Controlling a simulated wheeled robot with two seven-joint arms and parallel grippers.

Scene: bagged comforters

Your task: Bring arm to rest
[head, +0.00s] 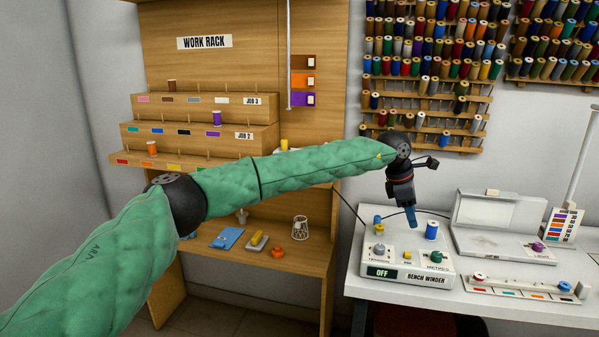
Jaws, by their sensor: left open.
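My left arm (312,165), in a green padded sleeve, reaches in from the left across the work rack to above the bench winder. The winder's display reads OFF. My right gripper is not in view.
The wooden work rack (205,42) at left carries several spools on stepped shelves. Its lower shelf holds a blue cloth (226,239) and small tools. A white case (500,215) and a spool tray (522,289) sit right of the winder. Thread racks (430,75) cover the wall.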

